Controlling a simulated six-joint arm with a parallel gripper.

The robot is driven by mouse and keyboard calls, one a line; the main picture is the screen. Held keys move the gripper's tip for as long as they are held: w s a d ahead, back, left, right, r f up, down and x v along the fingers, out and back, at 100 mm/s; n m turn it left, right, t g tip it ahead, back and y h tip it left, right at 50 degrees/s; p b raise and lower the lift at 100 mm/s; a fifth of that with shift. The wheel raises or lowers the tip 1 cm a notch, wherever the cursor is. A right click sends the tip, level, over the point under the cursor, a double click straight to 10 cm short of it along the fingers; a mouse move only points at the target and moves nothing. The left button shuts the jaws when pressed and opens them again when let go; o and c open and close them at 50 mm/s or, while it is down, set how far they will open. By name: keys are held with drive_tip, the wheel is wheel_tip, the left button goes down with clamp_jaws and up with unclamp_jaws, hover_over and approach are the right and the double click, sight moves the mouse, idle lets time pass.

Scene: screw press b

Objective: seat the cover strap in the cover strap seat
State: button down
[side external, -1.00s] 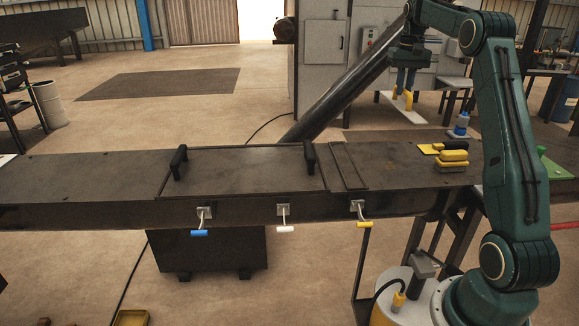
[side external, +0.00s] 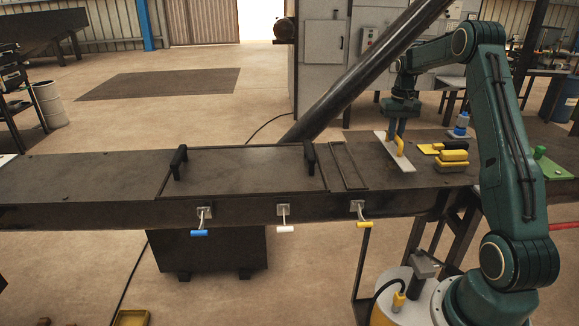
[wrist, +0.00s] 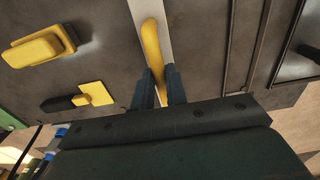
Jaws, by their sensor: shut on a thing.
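The cover strap (side external: 381,143) is a pale flat strip with a yellow handle (side external: 399,146). My gripper (side external: 397,134) is shut on this handle and holds the strap low over the bench, right of the seat; I cannot tell whether it touches the bench. In the wrist view the yellow handle (wrist: 152,40) sits between my gripper's fingers (wrist: 159,88), with the pale strap (wrist: 136,8) beneath it. The cover strap seat (side external: 345,165) is a narrow, empty outlined slot in the bench top. It also shows in the wrist view (wrist: 247,42), roughly parallel to the strap.
A large cover plate (side external: 240,170) with two black handles lies left of the seat. Yellow and black blocks (side external: 453,160) and a blue-topped bottle (side external: 461,124) stand to the right. Three lever handles, including the yellow one (side external: 364,224), hang on the front edge.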

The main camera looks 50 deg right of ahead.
sight(393, 148)
drive_tip(key=shift+f, duration=1.9)
drive_tip(key=shift+f, duration=0.2)
drive_tip(key=c, duration=1.4)
unclamp_jaws()
wheel_tip(393, 148, up, 13)
drive_tip(key=shift+f, duration=0.1)
drive_tip(key=shift+a+r, duration=0.1)
drive_tip(key=shift+r, duration=0.4)
